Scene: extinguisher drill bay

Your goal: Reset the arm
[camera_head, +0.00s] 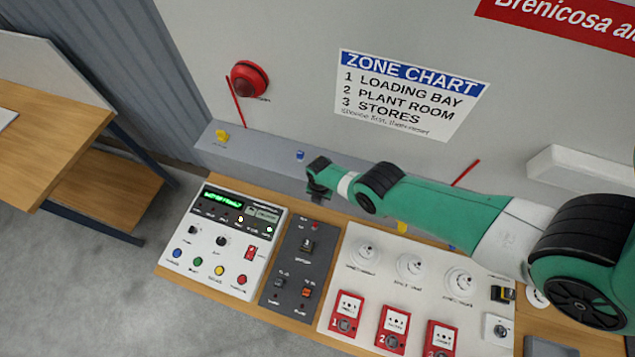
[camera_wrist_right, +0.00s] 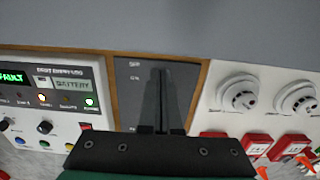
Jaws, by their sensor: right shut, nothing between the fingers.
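My right arm (camera_head: 460,218) is green and black and reaches in from the right, over the wooden bench. Its gripper (camera_head: 318,197) is above the back edge of the dark grey switch panel (camera_head: 292,272). In the right wrist view the two fingers (camera_wrist_right: 161,80) lie together, shut and empty, in front of that panel (camera_wrist_right: 135,95). They hide part of its face. The white control panel (camera_head: 215,255) stands left of it, with a green lit display that reads FAULT in the wrist view (camera_wrist_right: 12,77). My left gripper is not in view.
A white board (camera_head: 340,285) with round detectors (camera_head: 410,265) and red call points (camera_head: 346,314) is right of the switch panel. A grey ledge (camera_head: 260,158) runs behind the bench. A zone chart (camera_head: 408,95) and red bell (camera_head: 248,79) are on the wall. A wooden table (camera_head: 50,130) stands left.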

